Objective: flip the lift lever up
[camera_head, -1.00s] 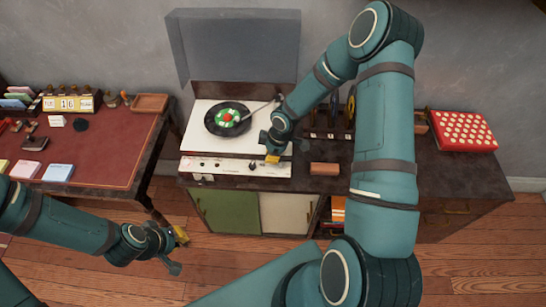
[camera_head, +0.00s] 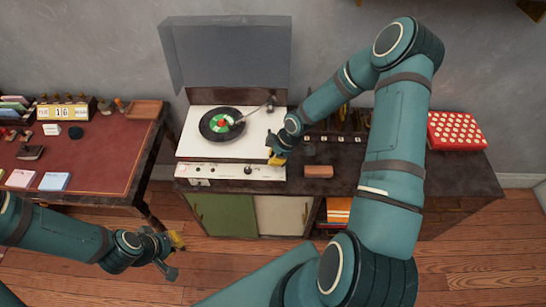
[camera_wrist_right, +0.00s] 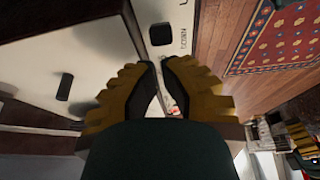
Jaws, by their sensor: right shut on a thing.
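The record player (camera_head: 190,148) stands on the cabinet, with a green-labelled record (camera_head: 208,120) on its white deck. The tonearm (camera_head: 252,115) reaches over the record. My right gripper (camera_head: 274,159) points down at the deck's front right corner. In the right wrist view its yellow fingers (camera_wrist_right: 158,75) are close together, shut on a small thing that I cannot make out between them. The lift lever cannot be made out. A black block (camera_wrist_right: 65,87) on the deck shows left of the fingers. My left gripper (camera_head: 178,241) hangs low, away from the player; its opening is unclear.
The raised lid (camera_head: 228,55) stands behind the deck. The front panel (camera_head: 222,171) carries a dark knob (camera_head: 248,170). A brown block (camera_head: 318,171) lies right of my right gripper. A red dotted box (camera_head: 457,131) is further right, and a red-topped desk (camera_head: 100,155) stands left.

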